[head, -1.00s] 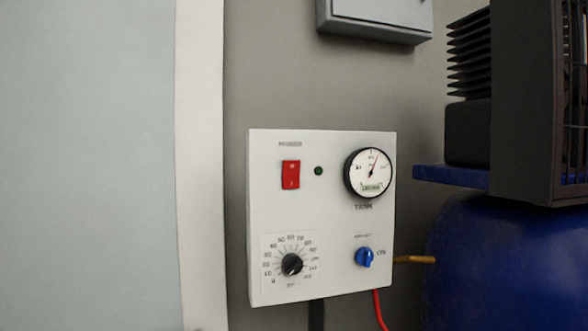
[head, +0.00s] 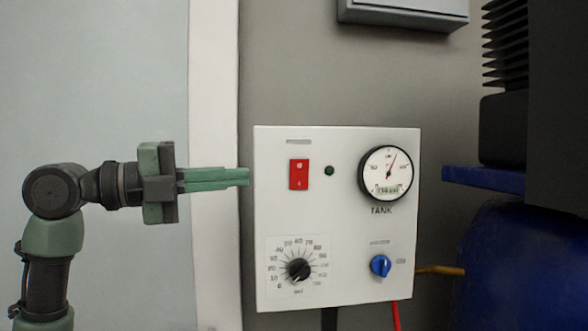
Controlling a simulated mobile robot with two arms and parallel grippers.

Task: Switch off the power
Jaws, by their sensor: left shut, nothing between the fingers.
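A white control panel (head: 337,218) hangs on the grey wall in the middle of the head view. Its red power rocker switch (head: 299,175) sits at the upper left of the panel, with a small dark green lamp (head: 330,170) to its right. I cannot tell which way the rocker is tipped. My left gripper (head: 247,177) comes in from the left, level with the switch. Its green fingers are shut and empty, pointing right, with the tips just left of the panel's edge in the picture. The gap in depth is unclear. My right gripper is not in view.
The panel also carries a tank gauge (head: 386,174), a black dial (head: 298,270) and a blue knob (head: 381,266). A blue tank (head: 515,265) with dark machinery above it stands at the right. A grey box (head: 403,14) hangs above. A red hose leaves the panel's bottom.

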